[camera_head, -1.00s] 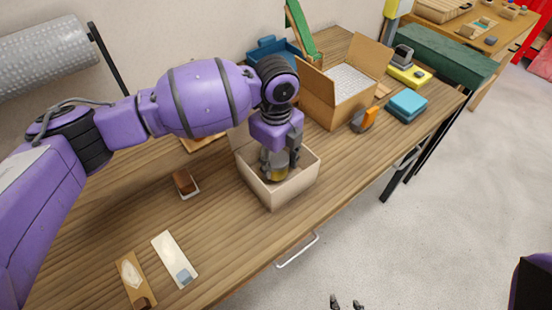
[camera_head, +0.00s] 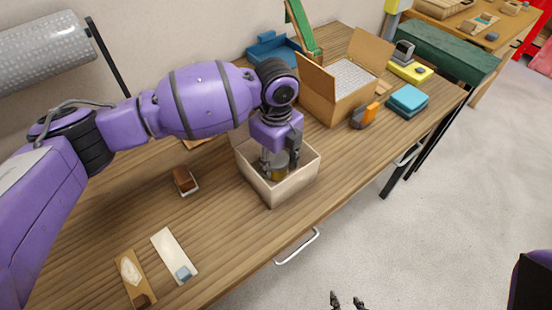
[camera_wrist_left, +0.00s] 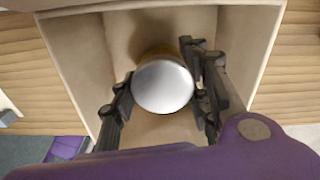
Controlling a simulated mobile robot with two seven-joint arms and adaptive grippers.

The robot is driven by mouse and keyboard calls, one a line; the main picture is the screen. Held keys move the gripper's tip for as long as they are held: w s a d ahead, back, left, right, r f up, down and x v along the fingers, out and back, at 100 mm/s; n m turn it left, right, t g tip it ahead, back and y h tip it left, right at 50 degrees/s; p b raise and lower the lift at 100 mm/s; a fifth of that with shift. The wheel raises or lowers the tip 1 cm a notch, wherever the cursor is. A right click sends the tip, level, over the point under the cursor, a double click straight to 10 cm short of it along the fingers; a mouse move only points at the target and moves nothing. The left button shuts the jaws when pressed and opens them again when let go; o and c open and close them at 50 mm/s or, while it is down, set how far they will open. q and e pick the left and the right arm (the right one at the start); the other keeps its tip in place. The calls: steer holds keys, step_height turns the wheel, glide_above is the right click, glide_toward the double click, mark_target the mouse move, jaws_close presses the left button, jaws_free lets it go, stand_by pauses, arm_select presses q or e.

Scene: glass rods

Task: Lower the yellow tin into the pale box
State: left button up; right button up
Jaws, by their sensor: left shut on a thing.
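The yellow tin (camera_head: 279,174) has a silvery top. My left gripper (camera_head: 280,160) is shut on it and points down inside the pale box (camera_head: 296,188). In the left wrist view the tin's round lid (camera_wrist_left: 163,84) sits between the two dark fingers of the gripper (camera_wrist_left: 162,92), with the box walls around it. The tin is below the box rim; whether its base touches the box floor is hidden. My right gripper (camera_head: 347,301) shows only its fingertips at the bottom edge, apart, with nothing between them.
An open cardboard box (camera_head: 345,88) stands behind the pale box, with an orange-and-grey object (camera_head: 364,116) and blue boxes (camera_head: 407,102) nearby. A small brown block (camera_head: 184,181) and two flat cards (camera_head: 174,254) lie to the left.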

mark_target(276, 159)
arm_select(q)
steer(key=shift+f, duration=0.2)
arm_select(e)
steer(key=shift+s+f, duration=0.15)
steer(key=shift+s, duration=0.2)
arm_select(q)
steer(key=shift+f, duration=0.15)
steer(key=shift+f, duration=0.15)
arm_select(e)
steer(key=shift+w+a, duration=0.1)
steer(key=shift+w, duration=0.15)
steer(key=shift+w, duration=0.2)
arm_select(q)
steer(key=o, duration=1.3)
steer(key=shift+c, duration=0.2)
steer(key=shift+o, duration=0.2)
step_height(276, 159, up, 12)
arm_select(e)
steer(key=shift+s, duration=0.3)
arm_select(q)
steer(key=shift+f, duration=0.1)
